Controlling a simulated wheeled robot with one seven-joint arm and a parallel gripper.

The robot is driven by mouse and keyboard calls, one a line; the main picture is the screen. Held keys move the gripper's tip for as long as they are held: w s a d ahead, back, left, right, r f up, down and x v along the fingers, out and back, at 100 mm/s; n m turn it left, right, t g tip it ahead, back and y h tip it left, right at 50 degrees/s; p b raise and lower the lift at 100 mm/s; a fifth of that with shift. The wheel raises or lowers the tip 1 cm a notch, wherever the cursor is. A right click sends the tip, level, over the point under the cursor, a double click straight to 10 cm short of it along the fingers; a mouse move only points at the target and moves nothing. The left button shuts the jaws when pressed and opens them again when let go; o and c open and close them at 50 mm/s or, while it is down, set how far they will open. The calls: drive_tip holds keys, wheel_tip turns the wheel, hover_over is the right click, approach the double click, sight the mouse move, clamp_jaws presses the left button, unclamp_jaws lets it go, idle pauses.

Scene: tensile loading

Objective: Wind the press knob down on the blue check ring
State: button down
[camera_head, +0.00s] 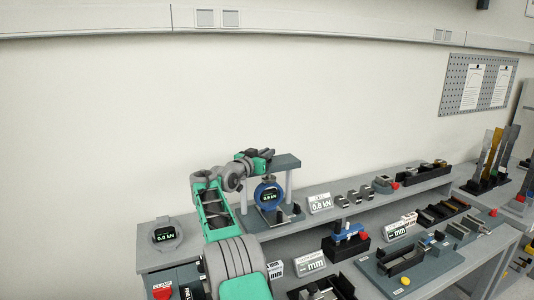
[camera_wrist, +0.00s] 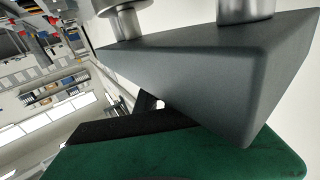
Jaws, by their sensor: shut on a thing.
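The blue check ring (camera_head: 268,194) stands upright in the press, between its two pale columns. Its dark face has a green readout that looks like 0.0 kN. The grey press crossbeam (camera_head: 287,161) spans the columns above the ring. It fills much of the wrist view (camera_wrist: 220,75), with two silver columns at the top. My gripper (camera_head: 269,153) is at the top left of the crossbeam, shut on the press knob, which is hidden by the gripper. The green gripper body and a dark finger show low in the wrist view. Whether the press touches the ring is unclear.
A round gauge (camera_head: 165,236) stands left of my arm. A white readout sign (camera_head: 320,203) and small grey blocks (camera_head: 341,201) sit on the shelf right of the press. Fixtures crowd the lower bench. Above the crossbeam is bare wall.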

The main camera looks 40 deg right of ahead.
drive_tip(key=c, duration=1.5)
unclamp_jaws()
drive_tip(key=shift+a+f+b, duration=0.1)
drive_tip(key=shift+a+b, duration=0.25)
drive_tip(key=b+v, duration=0.2)
drive_tip(key=v, duration=0.4)
drive_tip(key=shift+s+a+b, duration=0.1)
drive_tip(key=shift+b, duration=0.3)
drive_tip(key=shift+s+a, duration=0.2)
drive_tip(key=shift+a, duration=0.2)
drive_tip(key=shift+s, duration=0.1)
